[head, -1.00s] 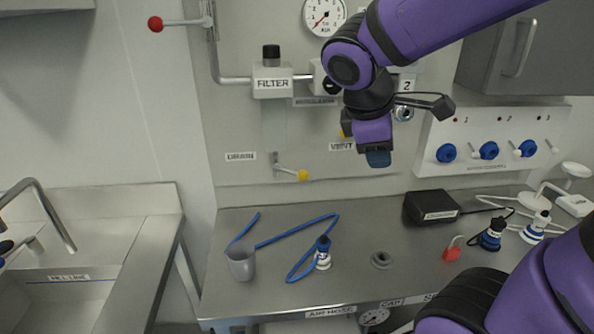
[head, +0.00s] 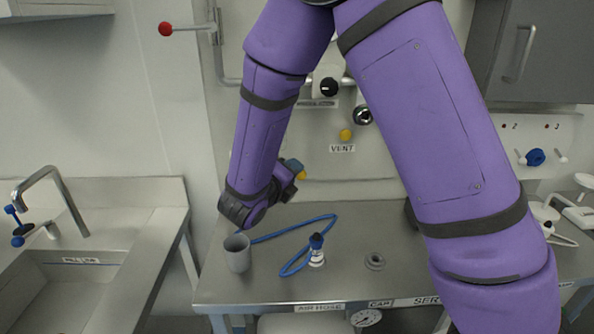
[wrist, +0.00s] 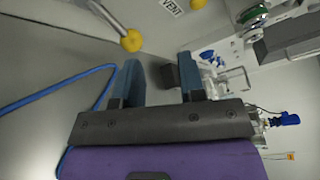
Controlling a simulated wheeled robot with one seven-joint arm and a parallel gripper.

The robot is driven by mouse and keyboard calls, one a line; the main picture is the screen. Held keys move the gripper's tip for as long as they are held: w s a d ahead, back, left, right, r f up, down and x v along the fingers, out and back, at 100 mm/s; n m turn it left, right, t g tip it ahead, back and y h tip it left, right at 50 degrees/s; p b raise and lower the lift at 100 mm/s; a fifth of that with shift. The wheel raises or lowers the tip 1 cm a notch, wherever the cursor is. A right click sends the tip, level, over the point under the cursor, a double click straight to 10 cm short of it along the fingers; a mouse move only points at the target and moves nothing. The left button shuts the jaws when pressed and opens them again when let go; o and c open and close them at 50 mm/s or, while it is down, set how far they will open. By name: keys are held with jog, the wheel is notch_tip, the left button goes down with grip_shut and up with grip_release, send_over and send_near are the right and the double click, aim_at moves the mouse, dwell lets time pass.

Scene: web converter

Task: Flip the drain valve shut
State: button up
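The drain valve's lever shows in the wrist view as a metal rod with a yellow ball end (wrist: 131,40). In the head view only its yellow ball (head: 302,175) shows, beside my fingertips; my arm hides its pivot and label. My gripper (wrist: 160,75) is open, with two blue fingers apart and nothing held between them. The ball lies just beyond the tip of the left finger, outside the gap, and whether they touch is unclear. In the head view my gripper (head: 293,167) is in front of the wall panel, above the bench.
The vent valve's yellow ball (head: 346,134) is to the right on the panel. A sink (head: 85,265) is at left.

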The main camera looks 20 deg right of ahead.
jog(key=w+a+f+n+t+y, duration=0.1)
jog(key=a+f+n+t+y, duration=0.1)
jog(key=a+f+n, duration=0.25)
jog(key=r+x, duration=0.1)
jog(key=x, duration=1)
jog(key=shift+d+r, duration=0.3)
jog(key=shift+d, duration=0.05)
jog(key=shift+s, duration=0.1)
grip_shut()
